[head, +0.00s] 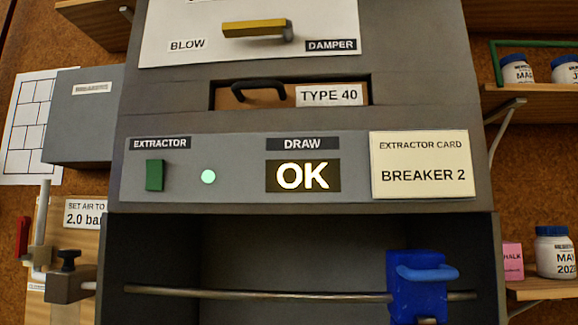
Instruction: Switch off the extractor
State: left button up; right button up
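The extractor switch is a green rocker (155,175) under the label EXTRACTOR (160,143) on the grey cabinet front. A round pale green lamp (208,177) beside it is lit. The DRAW display (303,176) reads OK in bright letters. The extractor card (422,164) to its right reads BREAKER 2. A closed grey box (84,118) with a small label, too small to read, is at the left of the cabinet. Neither of my grippers shows in the head view.
Above are a yellow damper handle (254,28) and a drawer marked TYPE 40 (328,95). Below, a metal rod (260,293) crosses the open bay with a blue clamp-like piece (417,290) on it. A red-handled valve (23,238) and jar shelves (530,97) flank the cabinet.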

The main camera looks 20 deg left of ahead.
aim_at(154, 168)
jog(key=u, duration=1.5)
